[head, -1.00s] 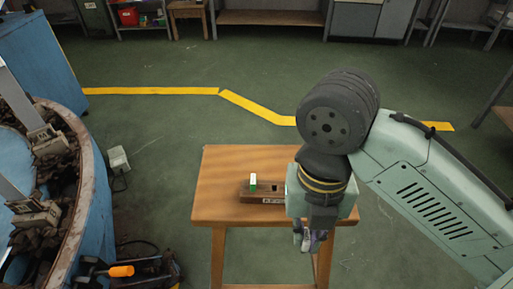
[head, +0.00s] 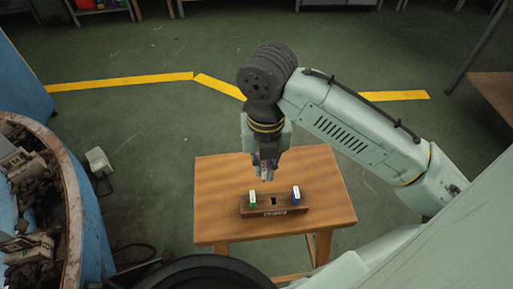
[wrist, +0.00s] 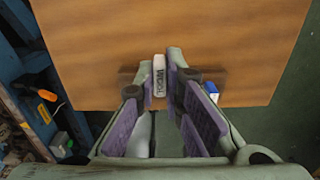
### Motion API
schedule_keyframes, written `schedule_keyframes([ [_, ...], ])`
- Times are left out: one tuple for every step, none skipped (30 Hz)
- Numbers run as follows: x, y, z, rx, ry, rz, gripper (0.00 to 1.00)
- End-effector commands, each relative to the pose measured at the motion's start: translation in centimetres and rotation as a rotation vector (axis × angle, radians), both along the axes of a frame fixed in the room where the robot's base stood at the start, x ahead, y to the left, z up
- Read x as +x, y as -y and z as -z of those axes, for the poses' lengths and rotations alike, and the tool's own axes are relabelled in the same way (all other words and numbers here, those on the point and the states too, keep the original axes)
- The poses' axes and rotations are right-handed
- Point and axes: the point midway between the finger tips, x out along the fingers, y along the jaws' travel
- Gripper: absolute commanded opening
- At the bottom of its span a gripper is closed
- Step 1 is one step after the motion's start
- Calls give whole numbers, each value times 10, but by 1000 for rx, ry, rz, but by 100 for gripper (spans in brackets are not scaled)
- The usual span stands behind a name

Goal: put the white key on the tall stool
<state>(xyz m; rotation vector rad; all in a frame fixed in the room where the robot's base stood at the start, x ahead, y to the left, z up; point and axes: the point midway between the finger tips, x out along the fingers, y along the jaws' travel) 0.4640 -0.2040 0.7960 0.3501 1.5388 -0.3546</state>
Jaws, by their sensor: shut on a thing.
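The white key (wrist: 159,76) is pinched between the tips of my gripper (wrist: 161,85), its white, dark-lettered face showing in the wrist view. In the head view my gripper (head: 265,173) is above the back half of a square wooden-topped stool (head: 220,185), just behind a dark key block. The key is hard to make out there. I cannot tell whether this is the stool the task calls tall.
The dark block (head: 273,211) on the wooden top holds a green key (head: 252,199) at left and a blue key (head: 296,195) at right, with an empty square hole between. The top's left, right and back are clear. A round blue tub (head: 75,215) stands at left.

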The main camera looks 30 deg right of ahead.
Motion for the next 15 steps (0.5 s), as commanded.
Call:
schedule_keyframes([
  [12,3,-1,-1,-3,-2,0],
  [18,4,0,-1,-3,-2,0],
  [25,6,1,-1,-3,-2,0],
  [29,7,1,-1,-2,-1,0],
  [33,8,2,-1,-2,0,0],
  [37,9,3,0,-2,-1,0],
  [39,10,3,0,-1,-1,0],
  [41,10,3,0,-1,0,0],
  [43,11,4,0,0,0,0],
  [46,11,4,0,0,0,0],
  [49,12,4,-1,0,0,0],
  [55,14,4,-1,-2,0,0],
  [57,14,8,-1,-3,-1,0],
  [55,14,14,1,-4,0,0],
  [54,14,21,0,-4,0,0],
])
